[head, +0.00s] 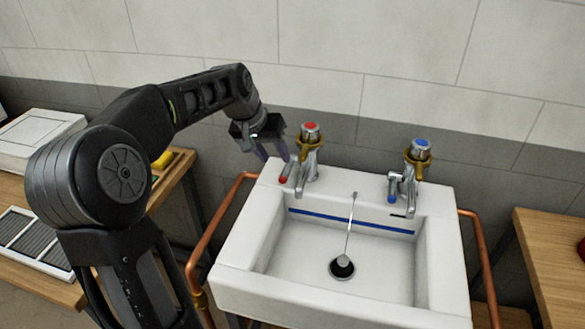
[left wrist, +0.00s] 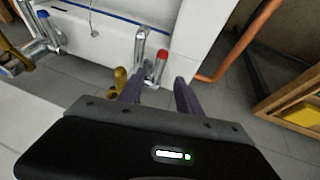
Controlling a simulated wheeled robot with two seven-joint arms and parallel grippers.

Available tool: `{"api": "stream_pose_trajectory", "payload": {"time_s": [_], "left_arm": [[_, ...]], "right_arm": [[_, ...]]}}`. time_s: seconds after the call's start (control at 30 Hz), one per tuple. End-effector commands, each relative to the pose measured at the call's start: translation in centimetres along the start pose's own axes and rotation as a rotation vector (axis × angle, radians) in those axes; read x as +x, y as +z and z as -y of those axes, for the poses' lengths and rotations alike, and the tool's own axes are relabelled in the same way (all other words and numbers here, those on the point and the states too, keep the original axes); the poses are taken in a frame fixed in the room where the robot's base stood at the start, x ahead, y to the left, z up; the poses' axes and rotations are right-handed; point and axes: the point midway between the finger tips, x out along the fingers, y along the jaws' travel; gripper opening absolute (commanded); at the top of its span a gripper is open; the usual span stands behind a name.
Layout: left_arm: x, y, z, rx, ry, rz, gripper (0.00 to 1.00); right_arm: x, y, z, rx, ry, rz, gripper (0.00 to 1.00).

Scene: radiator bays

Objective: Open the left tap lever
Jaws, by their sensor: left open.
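The left tap (head: 309,150) has a red-capped top, a brass-coloured collar and a chrome spout. It stands at the back left corner of the white sink (head: 240,284). A short red-tipped lever (head: 283,179) sticks out at its left front; the red tip also shows in the left wrist view (left wrist: 162,55), just beyond the fingers. My right gripper is out of view.
The blue-capped right tap (head: 416,165) stands at the sink's back right. Copper pipes (head: 222,215) run down both sides. A wooden bench (head: 180,168) is at left, another (head: 548,250) at right. The tiled wall is close behind the taps.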

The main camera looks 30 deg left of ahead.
Motion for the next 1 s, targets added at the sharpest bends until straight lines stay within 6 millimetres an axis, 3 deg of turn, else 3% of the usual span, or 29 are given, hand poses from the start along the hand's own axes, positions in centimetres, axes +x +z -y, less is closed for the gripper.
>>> {"api": "stream_pose_trajectory", "payload": {"time_s": [0.43,0.8,1.0], "left_arm": [[0.7,0.1,0.0,-0.001,0.0,0.003,0.41],[5.9,0.1,-0.1,-0.001,0.001,0.006,0.41],[7.7,0.1,0.0,0.0,0.0,0.002,0.41]], "right_arm": [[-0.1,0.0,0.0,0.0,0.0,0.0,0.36],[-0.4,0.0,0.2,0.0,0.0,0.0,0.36],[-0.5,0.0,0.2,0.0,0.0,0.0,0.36]]}}
